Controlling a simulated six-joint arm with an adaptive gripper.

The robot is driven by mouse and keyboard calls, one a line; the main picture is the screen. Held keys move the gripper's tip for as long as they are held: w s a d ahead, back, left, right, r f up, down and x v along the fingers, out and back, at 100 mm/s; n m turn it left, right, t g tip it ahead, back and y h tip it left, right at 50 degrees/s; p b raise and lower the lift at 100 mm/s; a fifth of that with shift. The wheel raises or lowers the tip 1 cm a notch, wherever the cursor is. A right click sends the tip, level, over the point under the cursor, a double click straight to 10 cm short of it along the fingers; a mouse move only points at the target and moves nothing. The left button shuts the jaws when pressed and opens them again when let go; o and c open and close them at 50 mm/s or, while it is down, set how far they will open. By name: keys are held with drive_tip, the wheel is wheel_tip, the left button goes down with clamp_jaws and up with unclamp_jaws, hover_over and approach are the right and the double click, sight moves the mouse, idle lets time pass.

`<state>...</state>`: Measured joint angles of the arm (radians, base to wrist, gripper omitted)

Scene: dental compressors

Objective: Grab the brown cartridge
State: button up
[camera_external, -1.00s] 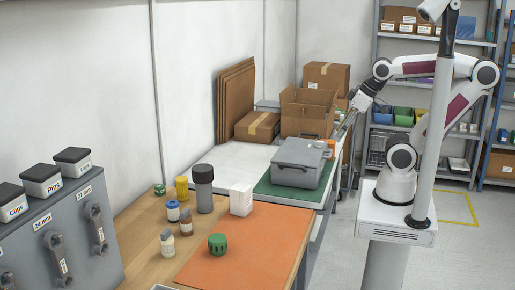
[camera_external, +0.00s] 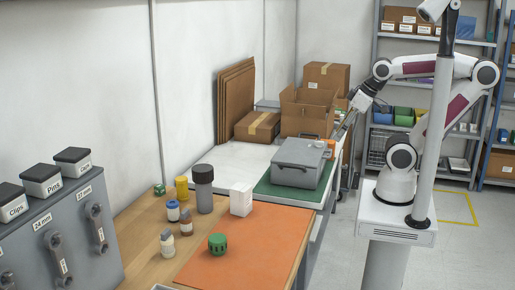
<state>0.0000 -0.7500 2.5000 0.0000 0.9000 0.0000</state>
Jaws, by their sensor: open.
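A small brown cartridge (camera_external: 186,229) with a greyish top stands upright on the wooden bench, near the left edge of the orange mat (camera_external: 250,245). A blue-and-white one (camera_external: 173,211) stands just behind it, and a grey-topped one with a pale label (camera_external: 167,244) stands in front and to the left. My gripper (camera_external: 344,130) is at the far right end of the benches, near the grey box (camera_external: 298,163), well away from the brown cartridge. It points down and to the left. It is open, and I see nothing held in it; its fingertips are small in this view.
A green cap-like part (camera_external: 217,244) sits on the orange mat. A dark-topped grey cylinder (camera_external: 204,190), a yellow cylinder (camera_external: 182,189) and a white block (camera_external: 241,200) stand behind the cartridge. Cardboard boxes (camera_external: 308,110) stand at the back. The mat's front is clear.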

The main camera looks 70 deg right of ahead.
idle(0.3)
drive_tip(key=w+a+r+n+t+y, duration=0.25)
drive_tip(key=w+a+t+y, duration=0.25)
drive_tip(key=w+a, duration=2.2)
drive_tip(key=w+a+f+m, duration=0.1)
drive_tip(key=w+a+f, duration=0.1)
drive_tip(key=w+a, duration=0.35)
drive_tip(key=m+t+h, duration=0.2)
drive_tip(key=t+h, duration=0.2)
drive_tip(key=h, duration=0.1)
approach(186, 222)
drive_tip(key=shift+n, duration=0.25)
drive_tip(key=w+d, duration=0.1)
drive_tip(key=w+d+r, duration=0.1)
drive_tip(key=w, duration=0.1)
drive_tip(key=shift+w+d+r, duration=0.1)
drive_tip(key=shift+w+r, duration=0.05)
drive_tip(key=shift+w, duration=0.15)
drive_tip(key=shift+s+f, duration=0.2)
drive_tip(key=shift+f, duration=0.15)
drive_tip(key=shift+w, duration=0.15)
